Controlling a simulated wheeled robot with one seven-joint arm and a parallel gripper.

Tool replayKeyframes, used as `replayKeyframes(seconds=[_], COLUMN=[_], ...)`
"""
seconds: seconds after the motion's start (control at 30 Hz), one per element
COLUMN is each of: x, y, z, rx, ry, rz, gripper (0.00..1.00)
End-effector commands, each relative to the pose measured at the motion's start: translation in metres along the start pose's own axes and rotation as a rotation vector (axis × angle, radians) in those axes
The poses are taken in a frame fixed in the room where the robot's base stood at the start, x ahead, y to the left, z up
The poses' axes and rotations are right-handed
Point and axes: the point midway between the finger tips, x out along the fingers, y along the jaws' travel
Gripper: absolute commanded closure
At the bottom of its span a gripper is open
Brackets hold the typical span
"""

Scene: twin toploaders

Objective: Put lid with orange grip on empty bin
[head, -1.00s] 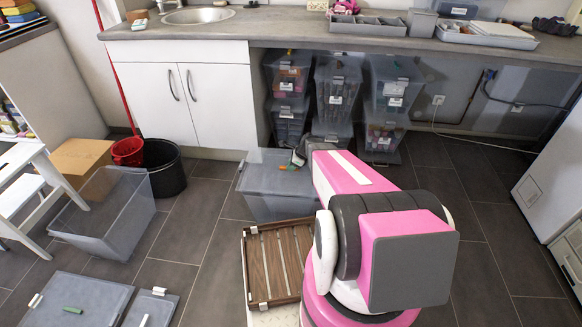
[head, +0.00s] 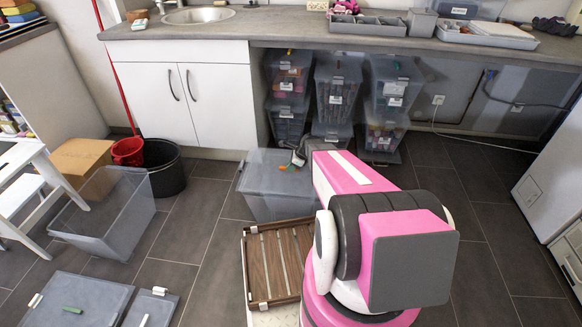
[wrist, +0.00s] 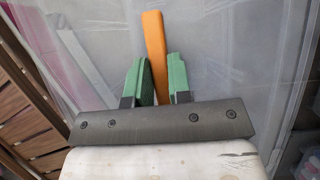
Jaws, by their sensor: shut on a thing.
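A translucent grey lid (head: 262,176) with an orange grip (wrist: 154,45) is at the top of a grey translucent bin (head: 280,207) on the floor, beyond my wooden-slatted deck. I cannot tell whether the lid sits flush on the rim. My gripper (wrist: 161,85) has green fingers, one on each side of the orange grip, and is shut on it. In the head view my gripper (head: 290,164) is small and partly hidden by my pink arm. The bin's right side is also hidden by the arm.
An open grey bin (head: 125,222) stands at left, near a black bucket (head: 165,170) and a cardboard box (head: 82,156). A lid with a green grip (head: 95,300) and a smaller lid (head: 152,308) lie at front left. Filled bins (head: 337,95) are stacked under the counter.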

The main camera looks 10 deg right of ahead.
Motion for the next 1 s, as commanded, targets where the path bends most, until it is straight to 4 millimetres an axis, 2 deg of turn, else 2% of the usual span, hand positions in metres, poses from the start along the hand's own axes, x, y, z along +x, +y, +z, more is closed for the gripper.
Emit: replayKeyframes(seconds=[1.0], x=[0.019], y=[0.000], z=[-0.011], rx=[0.000], ry=[-0.001], rz=[0.000], gripper=[1.00])
